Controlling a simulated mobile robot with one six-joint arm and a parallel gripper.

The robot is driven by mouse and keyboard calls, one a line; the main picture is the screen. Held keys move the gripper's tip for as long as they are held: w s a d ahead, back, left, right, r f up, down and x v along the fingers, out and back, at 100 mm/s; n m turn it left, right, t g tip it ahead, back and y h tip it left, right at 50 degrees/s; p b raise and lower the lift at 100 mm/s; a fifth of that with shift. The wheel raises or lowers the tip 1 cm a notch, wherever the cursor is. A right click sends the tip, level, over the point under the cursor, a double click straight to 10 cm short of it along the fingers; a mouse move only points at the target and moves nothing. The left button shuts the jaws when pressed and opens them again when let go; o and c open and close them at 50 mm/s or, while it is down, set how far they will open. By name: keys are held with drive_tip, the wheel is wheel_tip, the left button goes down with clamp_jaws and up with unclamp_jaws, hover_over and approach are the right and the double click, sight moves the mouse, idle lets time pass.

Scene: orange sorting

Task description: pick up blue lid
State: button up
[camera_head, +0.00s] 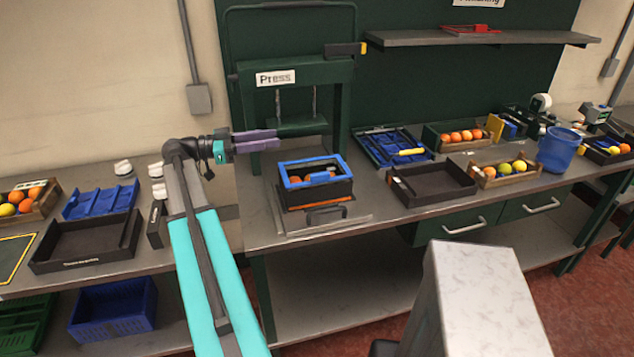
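A blue rectangular frame, which looks like the blue lid (308,162), sits on top of a dark crate (318,196) on the press bench. Orange shapes show through its opening. A ribbed blue panel (378,146) lies further right at the back of the bench, with a yellow-handled item on it. Another ribbed blue panel (100,201) lies on the left bench. I cannot tell for sure which one is the lid. My gripper (279,139) has purple fingers and points right, beside the press, above and left of the crate. The fingers look slightly apart and empty.
The green press frame (341,105) stands behind the crate. An empty dark tray (430,186), fruit crates (505,177) and a blue bucket (559,150) are to the right. A dark tray (88,243) lies on the left bench. A shelf (480,38) hangs above.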

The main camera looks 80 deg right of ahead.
wheel_tip(320, 180, down, 14)
drive_tip(key=b, duration=1.3)
drive_tip(key=shift+f, duration=0.25)
drive_tip(key=shift+s+d, duration=0.1)
drive_tip(key=p, duration=0.1)
approach(315, 174)
drive_tip(key=x, duration=0.3)
drive_tip(key=shift+r, duration=0.15)
drive_tip(key=shift+x, duration=0.85)
drive_tip(key=shift+p, duration=0.3)
drive_tip(key=shift+f+p+x, duration=0.2)
drive_tip(key=shift+p+x, duration=0.8)
drive_tip(key=shift+x, duration=1.65)
drive_tip(key=shift+c, duration=0.4)
